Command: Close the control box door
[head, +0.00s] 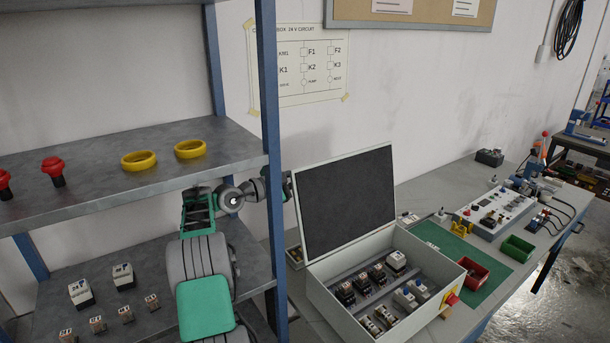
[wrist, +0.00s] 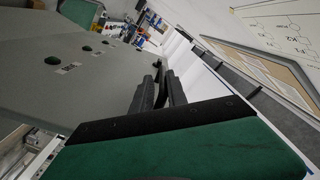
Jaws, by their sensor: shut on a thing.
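The control box (head: 350,300) is a light grey case on the bench, with its hinged door (head: 345,200) standing open and tilted up at the back. The door's dark inner face shows in the head view. My gripper (head: 289,186) is at the door's left edge, partly hidden behind the shelf post. The exact contact is hard to see.
A blue shelf post (head: 268,130) stands close in front of my arm. Shelves (head: 100,190) hold yellow rings, red buttons and relays. Right of the box are a green mat (head: 430,236), a red bin (head: 474,272) and a green bin (head: 516,248). A wall is behind.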

